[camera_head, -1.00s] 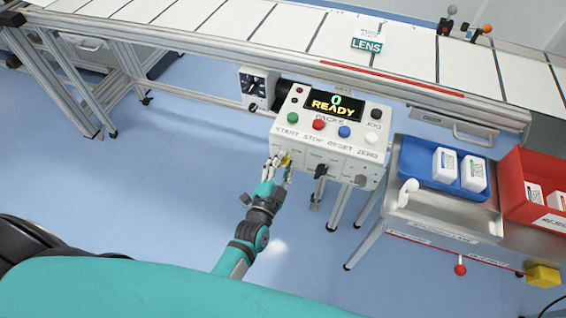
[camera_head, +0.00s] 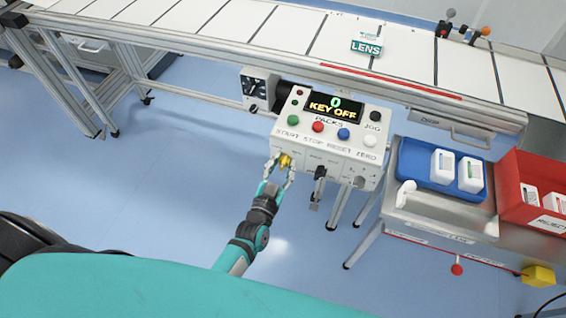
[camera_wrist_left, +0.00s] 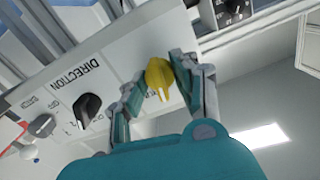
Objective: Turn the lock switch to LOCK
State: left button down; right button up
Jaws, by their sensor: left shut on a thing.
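My right gripper is not in view.
A black direction switch (camera_wrist_left: 88,108) and a grey knob (camera_wrist_left: 42,126) sit beside the yellow one. Coloured push buttons (camera_head: 318,127) line the box top. A smaller panel (camera_head: 257,88) hangs to the left. Blue (camera_head: 433,180) and red (camera_head: 511,183) trays are at right.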

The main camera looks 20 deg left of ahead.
pick_arm(q)
jog(key=n, duration=0.5)
jog(key=shift+a+n, duration=0.1)
jog(key=shift+n, duration=0.2)
jog(key=n, duration=0.5)
dwell(0.4)
jog(key=c, duration=1)
grip_release()
jog(key=shift+a, duration=0.1)
jog(key=shift+c, duration=0.2)
jog(key=s, duration=1.2)
jog(key=shift+a, duration=0.15)
